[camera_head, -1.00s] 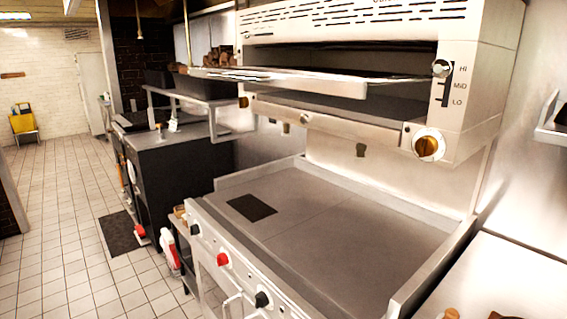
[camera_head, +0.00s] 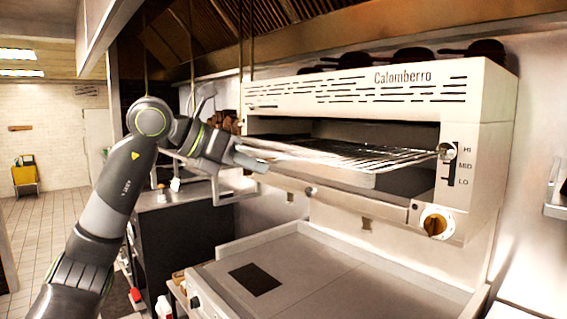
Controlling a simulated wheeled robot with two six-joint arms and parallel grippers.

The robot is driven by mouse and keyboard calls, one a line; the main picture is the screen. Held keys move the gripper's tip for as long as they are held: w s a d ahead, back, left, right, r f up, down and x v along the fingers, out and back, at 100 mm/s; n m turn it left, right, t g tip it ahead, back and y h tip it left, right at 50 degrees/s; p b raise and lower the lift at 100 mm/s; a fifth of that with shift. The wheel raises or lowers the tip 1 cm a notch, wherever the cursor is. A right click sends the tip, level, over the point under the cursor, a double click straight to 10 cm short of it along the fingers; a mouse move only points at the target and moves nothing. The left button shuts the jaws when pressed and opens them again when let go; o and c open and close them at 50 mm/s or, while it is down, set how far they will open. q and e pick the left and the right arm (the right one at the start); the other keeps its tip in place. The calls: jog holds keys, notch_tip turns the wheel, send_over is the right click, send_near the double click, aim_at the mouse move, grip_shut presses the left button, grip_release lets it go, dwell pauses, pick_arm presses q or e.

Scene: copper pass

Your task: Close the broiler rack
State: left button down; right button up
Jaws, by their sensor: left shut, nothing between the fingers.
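The broiler rack (camera_head: 365,154) is a wire grid with a pale metal front edge. It sticks out of the open front of the white Calomberro broiler (camera_head: 490,98) above the griddle. My left arm comes in from the left and bends at a raised elbow. My left gripper (camera_head: 262,166) is shut and empty at the rack's left front end. I cannot tell whether its tips touch the rack. My right gripper is not in view.
The flat griddle (camera_head: 318,270) lies below the broiler. A knob (camera_head: 436,222) and a heat-level lever (camera_head: 446,152) are on the broiler's right front. Dark pans (camera_head: 412,56) sit on top of it. A black unit (camera_head: 165,245) stands behind my left arm.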

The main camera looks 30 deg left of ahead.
pick_arm(q)
notch_tip(320, 180, up, 3)
jog(key=s+a+y, duration=0.2)
jog(key=a, duration=0.1)
jog(key=p, duration=0.6)
send_near(284, 165)
jog(key=w+d+f, duration=0.2)
jog(key=d+f, duration=0.2)
jog(key=d, duration=0.1)
jog(key=shift+w+d+f+n+t+y+p, duration=0.3)
jog(key=shift+w+d+n+t+y, duration=0.15)
jog(key=shift+w, duration=0.2)
jog(key=shift+r, duration=0.1)
